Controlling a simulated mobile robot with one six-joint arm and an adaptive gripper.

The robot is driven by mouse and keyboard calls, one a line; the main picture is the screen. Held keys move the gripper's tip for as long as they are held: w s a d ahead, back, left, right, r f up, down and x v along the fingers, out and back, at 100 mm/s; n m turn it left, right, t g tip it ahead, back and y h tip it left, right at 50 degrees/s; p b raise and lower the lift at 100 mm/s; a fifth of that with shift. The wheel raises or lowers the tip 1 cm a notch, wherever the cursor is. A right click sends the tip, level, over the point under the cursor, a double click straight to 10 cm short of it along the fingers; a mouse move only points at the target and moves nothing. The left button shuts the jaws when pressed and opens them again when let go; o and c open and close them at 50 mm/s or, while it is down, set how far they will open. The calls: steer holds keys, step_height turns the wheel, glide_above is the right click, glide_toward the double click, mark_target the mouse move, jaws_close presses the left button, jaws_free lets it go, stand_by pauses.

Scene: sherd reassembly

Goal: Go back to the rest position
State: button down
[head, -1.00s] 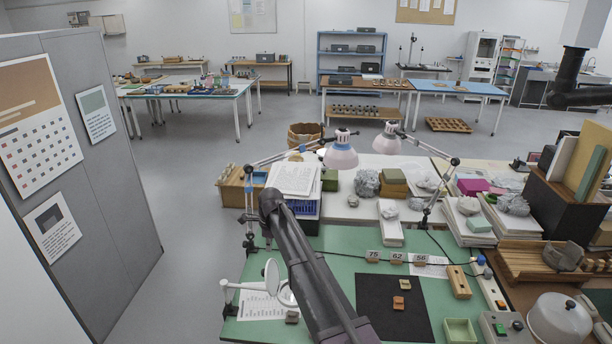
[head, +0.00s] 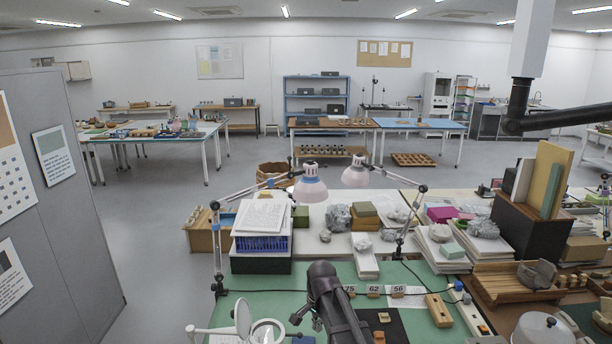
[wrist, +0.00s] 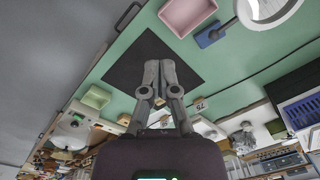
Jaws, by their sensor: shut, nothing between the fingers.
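My gripper (wrist: 161,66) is shut and empty in the wrist view, its fingers pressed together in front of the dark mat (wrist: 128,68). In the head view my dark arm rises from the bottom edge over the green bench top, and its fingers cannot be made out clearly. Two small sherds, an ochre one (head: 384,317) and an orange one (head: 379,336), lie apart on the dark mat beside my arm.
Two lamps (head: 310,185) stand at the back of the green bench (head: 270,300). A magnifier (head: 243,318) is left of my arm. Number tags (head: 373,290) and a wooden block (head: 438,310) are to the right. A pink tray (wrist: 187,14) and a green tray (wrist: 97,97) flank the mat.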

steer(key=s+d+f+n+b, duration=0.4)
steer(key=s+d+n, duration=0.4)
steer(key=s+d, duration=0.5)
steer(key=shift+s+d+f, duration=0.15)
steer(key=shift+d+f, duration=0.3)
steer(key=shift+f, duration=0.05)
